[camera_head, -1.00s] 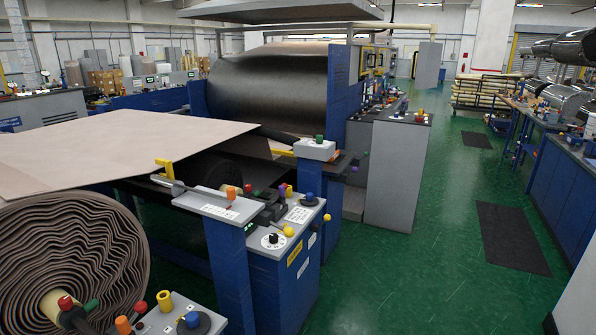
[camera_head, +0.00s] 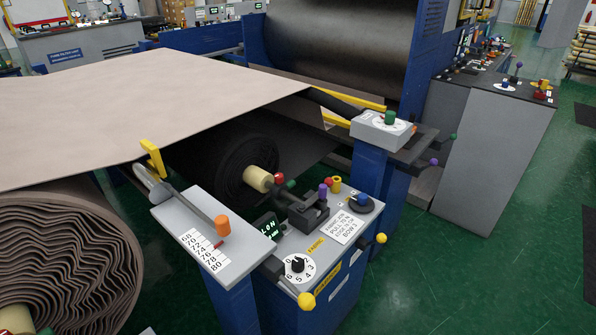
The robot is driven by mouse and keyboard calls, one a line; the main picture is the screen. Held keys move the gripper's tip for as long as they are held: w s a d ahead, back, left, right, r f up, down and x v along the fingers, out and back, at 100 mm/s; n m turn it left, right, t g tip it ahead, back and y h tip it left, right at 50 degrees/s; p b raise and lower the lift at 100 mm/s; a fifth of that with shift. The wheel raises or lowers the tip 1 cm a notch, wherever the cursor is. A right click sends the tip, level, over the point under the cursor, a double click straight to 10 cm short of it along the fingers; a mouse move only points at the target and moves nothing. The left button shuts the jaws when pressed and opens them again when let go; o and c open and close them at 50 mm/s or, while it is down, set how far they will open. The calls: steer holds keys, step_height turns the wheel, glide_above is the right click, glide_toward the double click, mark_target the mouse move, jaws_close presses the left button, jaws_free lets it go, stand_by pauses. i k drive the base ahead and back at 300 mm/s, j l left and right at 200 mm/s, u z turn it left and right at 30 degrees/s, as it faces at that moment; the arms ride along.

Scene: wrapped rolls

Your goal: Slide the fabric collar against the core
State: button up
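A dark roll (camera_head: 232,160) sits under the fabric sheet (camera_head: 130,110), with its pale core (camera_head: 258,179) sticking out toward the console. A black block with a purple knob (camera_head: 323,190) is on the console in front. My gripper is not in view.
A large wavy-layered roll (camera_head: 65,255) with a pale core (camera_head: 15,318) fills the lower left. A grey scale plate with an orange knob (camera_head: 222,225) stands on a blue post. Green floor (camera_head: 480,280) is clear at right.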

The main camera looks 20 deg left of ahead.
mark_target(277, 189)
steer(key=i+u, duration=0.4)
steer(key=i+l+u, duration=0.1)
steer(key=u, duration=0.25)
steer(key=i+l+u, duration=0.2)
steer(key=i+u, duration=0.2)
steer(key=i+l+u, duration=0.1)
steer(key=i+u, duration=0.15)
steer(key=u, duration=0.2)
steer(key=i+l+u, duration=0.15)
steer(key=u, duration=0.3)
steer(key=i+l+u, duration=0.25)
steer(key=u, duration=0.2)
